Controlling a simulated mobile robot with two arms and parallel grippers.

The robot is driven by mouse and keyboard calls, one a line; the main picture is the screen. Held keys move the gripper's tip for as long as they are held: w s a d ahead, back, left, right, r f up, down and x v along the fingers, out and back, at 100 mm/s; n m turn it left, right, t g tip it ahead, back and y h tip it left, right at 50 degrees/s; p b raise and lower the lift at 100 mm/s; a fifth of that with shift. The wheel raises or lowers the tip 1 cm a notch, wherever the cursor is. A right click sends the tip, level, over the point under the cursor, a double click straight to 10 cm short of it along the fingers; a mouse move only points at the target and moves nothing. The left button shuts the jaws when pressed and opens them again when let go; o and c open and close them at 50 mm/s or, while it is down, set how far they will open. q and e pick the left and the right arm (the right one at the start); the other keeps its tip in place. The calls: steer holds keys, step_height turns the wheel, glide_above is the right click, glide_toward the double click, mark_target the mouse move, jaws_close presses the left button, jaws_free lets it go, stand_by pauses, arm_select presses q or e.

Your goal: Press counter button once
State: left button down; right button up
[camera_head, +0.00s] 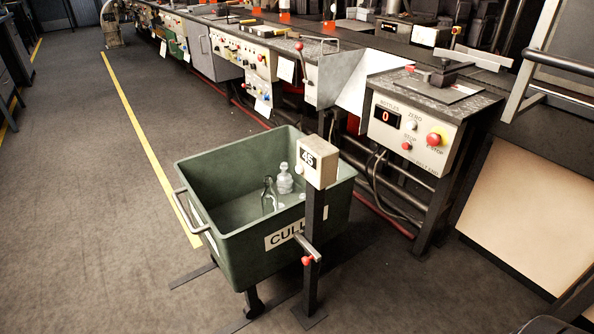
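A cream counter box (319,164) reading 45 stands on a dark post in front of the green bin. A small pale round knob or button (299,171) shows on its left side. A second counter, a red display (387,117) reading 0 under the word BOTTLES, is on the control panel at right. A pale button (411,125) marked ZERO sits beside the display. Neither of my grippers is in view.
The panel also has a red STOP button (406,146) and an E-STOP (434,139). The green bin (232,249) marked CULL holds glass bottles. A red-knobbed lever (307,260) sticks out from the post. Floor is clear at left and in front.

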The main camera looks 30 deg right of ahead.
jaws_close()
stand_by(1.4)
